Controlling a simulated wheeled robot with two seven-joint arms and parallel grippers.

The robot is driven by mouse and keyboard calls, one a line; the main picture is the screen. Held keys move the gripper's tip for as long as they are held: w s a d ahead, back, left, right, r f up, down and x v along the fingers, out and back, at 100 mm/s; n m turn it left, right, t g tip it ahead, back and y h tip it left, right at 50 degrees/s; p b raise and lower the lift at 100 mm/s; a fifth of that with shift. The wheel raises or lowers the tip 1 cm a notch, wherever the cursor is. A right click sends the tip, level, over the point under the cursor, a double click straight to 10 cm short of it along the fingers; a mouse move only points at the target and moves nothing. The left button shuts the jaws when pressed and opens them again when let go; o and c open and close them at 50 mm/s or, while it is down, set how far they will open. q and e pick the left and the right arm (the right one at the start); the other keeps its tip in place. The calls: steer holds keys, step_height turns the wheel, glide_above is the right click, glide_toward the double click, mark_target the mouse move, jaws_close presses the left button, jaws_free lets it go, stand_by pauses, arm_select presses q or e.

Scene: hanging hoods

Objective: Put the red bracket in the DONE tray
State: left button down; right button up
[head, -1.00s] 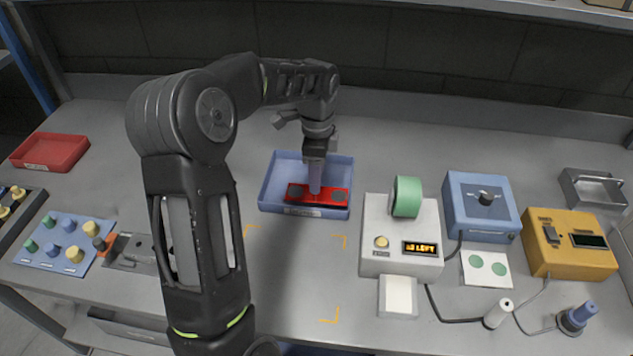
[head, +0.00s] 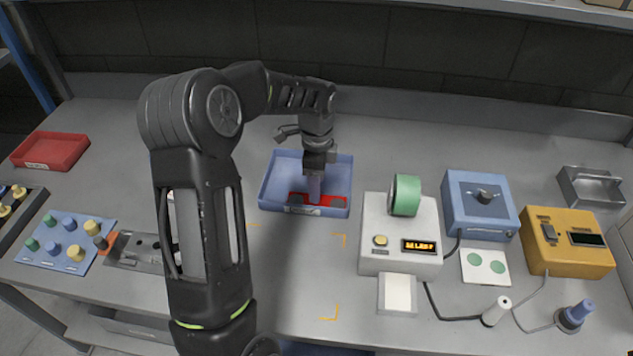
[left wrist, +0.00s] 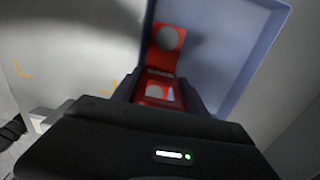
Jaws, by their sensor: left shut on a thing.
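The red bracket (head: 334,200) is inside the blue tray (head: 271,180), low behind its front wall. The tray has a small label on its front that I cannot read. In the left wrist view the bracket (left wrist: 162,57) shows beyond the gripper, with a pale round spot, inside the blue tray (left wrist: 262,22). I cannot tell whether the bracket touches the tray floor. My right gripper is not in view.
A grey-white device (head: 381,225) with a green roll (head: 406,195) stands close to the tray's right. A blue box (head: 462,190) and a yellow box (head: 570,250) are farther right. A red tray (head: 50,150) is at far left. The bench behind the blue tray is clear.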

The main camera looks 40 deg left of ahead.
arm_select(q)
steer(key=c, duration=0.6)
jaws_free()
step_height(320, 180, up, 12)
steer(key=shift+r+b, duration=0.1)
steer(key=shift+b, duration=0.4)
steer(key=shift+s, duration=0.1)
